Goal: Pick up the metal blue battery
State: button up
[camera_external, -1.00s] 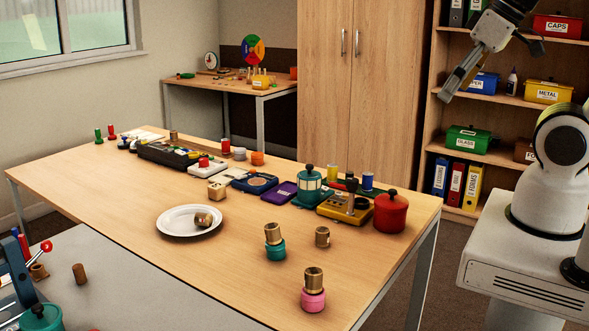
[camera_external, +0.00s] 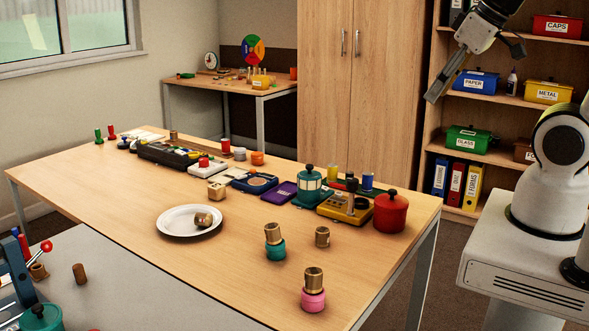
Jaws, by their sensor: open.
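A small blue cylinder (camera_external: 367,181) stands upright at the far right end of the table, behind the red lidded pot (camera_external: 390,212). It is the best match for the blue battery, but it is too small to be sure. My gripper (camera_external: 433,97) is high in the air at the upper right, in front of the shelf in the picture. It points down to the left, is open and empty, and is well apart from everything on the table.
A yellow weighing device (camera_external: 345,207), a teal pot (camera_external: 309,186) and a yellow cylinder (camera_external: 332,173) crowd around the blue cylinder. A white plate (camera_external: 178,224) holds a brass-coloured cylinder (camera_external: 203,219). The table's (camera_external: 130,204) front left part is clear.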

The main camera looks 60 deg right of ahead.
jog(key=w+d+f+t+h, duration=0.15)
jog(key=w+d+f, duration=0.25)
jog(key=w+d, duration=0.65)
jog(key=n+t+y, duration=0.1)
jog(key=n+t, duration=0.1)
jog(key=n, duration=0.1)
send_over(367, 182)
jog(key=s+d, duration=0.3)
jog(key=d, duration=0.2)
notch_tip(367, 182, down, 17)
jog(key=s+f+t+y, duration=0.1)
jog(key=f, duration=0.2)
jog(key=f+y, duration=0.1)
jog(key=f, duration=0.2)
jog(key=s+a+f+t+y, duration=0.1)
jog(key=f, duration=0.2)
jog(key=shift+s+m+t, duration=0.3)
jog(key=shift+t, duration=0.05)
jog(key=shift+s+a+f+t, duration=0.3)
jog(key=shift+s+f+t, duration=0.1)
jog(key=shift+s+t, duration=0.1)
jog(key=shift+y, duration=0.25)
jog(key=shift+x, duration=1.3)
jog(key=shift+a, duration=0.1)
